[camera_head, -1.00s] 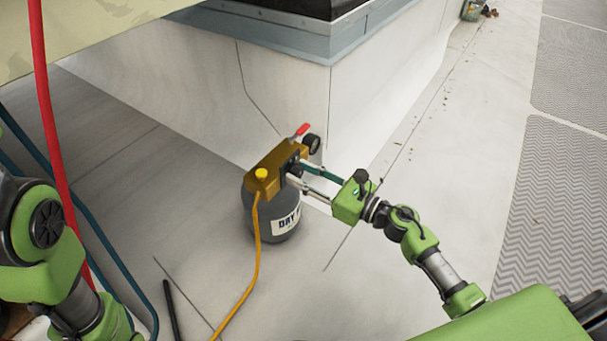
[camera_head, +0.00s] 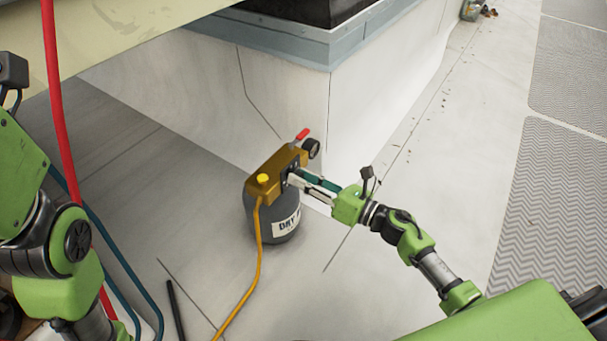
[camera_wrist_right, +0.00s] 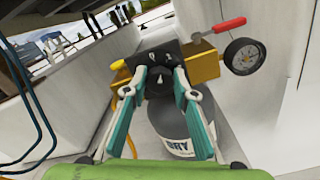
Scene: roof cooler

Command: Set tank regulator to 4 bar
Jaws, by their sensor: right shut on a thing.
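The grey tank (camera_head: 276,215) with a "DRY" label stands upright on the floor by the white curb. A brass block (camera_head: 272,172) sits on top, with a yellow cap (camera_head: 263,180), a red-handled lever (camera_head: 302,134) and a round gauge (camera_head: 311,147). The regulator's black knob and plate (camera_wrist_right: 158,68) face my right gripper (camera_head: 290,177). The right gripper's fingers (camera_wrist_right: 158,78) are closed on the black knob. The gauge (camera_wrist_right: 244,55) is edge-on in the head view and its reading is too small to tell. My left arm is at the left; its gripper is out of view.
A yellow hose (camera_head: 249,275) runs from the brass block to the floor. A red hose (camera_head: 58,110) and blue hoses (camera_head: 122,262) hang at the left. The white curb (camera_head: 350,100) stands close behind the tank. Open floor (camera_head: 440,180) lies to the right.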

